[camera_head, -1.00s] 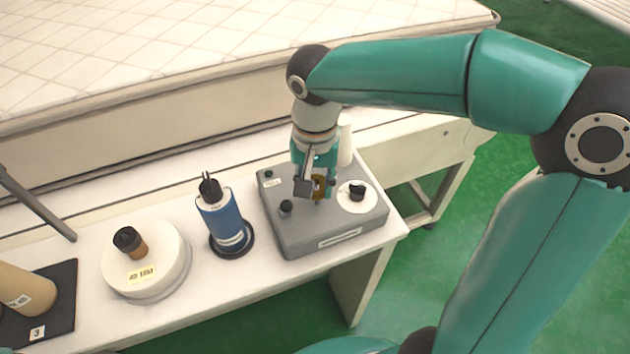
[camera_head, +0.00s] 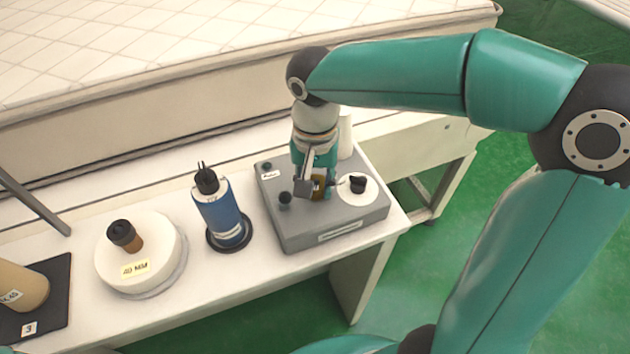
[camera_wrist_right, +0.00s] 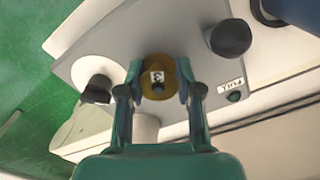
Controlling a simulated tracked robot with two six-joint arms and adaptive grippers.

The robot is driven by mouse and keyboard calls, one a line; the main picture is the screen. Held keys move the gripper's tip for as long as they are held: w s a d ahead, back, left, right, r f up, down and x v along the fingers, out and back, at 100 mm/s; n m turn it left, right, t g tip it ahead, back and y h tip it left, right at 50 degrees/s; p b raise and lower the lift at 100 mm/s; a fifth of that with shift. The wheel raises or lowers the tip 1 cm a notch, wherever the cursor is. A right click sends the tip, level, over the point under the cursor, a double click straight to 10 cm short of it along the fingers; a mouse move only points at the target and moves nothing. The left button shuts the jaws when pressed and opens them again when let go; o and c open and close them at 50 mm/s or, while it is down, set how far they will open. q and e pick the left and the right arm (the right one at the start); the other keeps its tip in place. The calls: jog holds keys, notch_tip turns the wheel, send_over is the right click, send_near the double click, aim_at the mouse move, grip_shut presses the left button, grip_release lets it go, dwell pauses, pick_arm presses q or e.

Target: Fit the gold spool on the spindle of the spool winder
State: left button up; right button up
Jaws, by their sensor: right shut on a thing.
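The spool winder is a grey box (camera_head: 335,227) at the right end of the white bench in the head view; its grey top also shows in the wrist view (camera_wrist_right: 200,75). The gold spool (camera_head: 319,186) is over the winder's top between black knobs. My right gripper (camera_head: 311,186) points down and is shut on the gold spool. In the right wrist view the spool (camera_wrist_right: 158,72) is between the two fingers (camera_wrist_right: 158,92), with a small white label and a dark centre. I cannot tell the spindle apart under the spool. My left gripper is out of view.
A black knob (camera_head: 285,198) and a white disc with a black knob (camera_head: 358,186) flank the spool. A mattress (camera_head: 180,45) lies behind.

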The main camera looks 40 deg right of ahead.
jog(key=shift+f+b, duration=0.4)
jog(key=shift+f, duration=0.2)
jog(key=o, duration=1.1)
jog(key=shift+c, duration=0.2)
jog(key=shift+r, duration=0.1)
notch_tip(320, 180, up, 12)
jog(key=shift+f, duration=0.1)
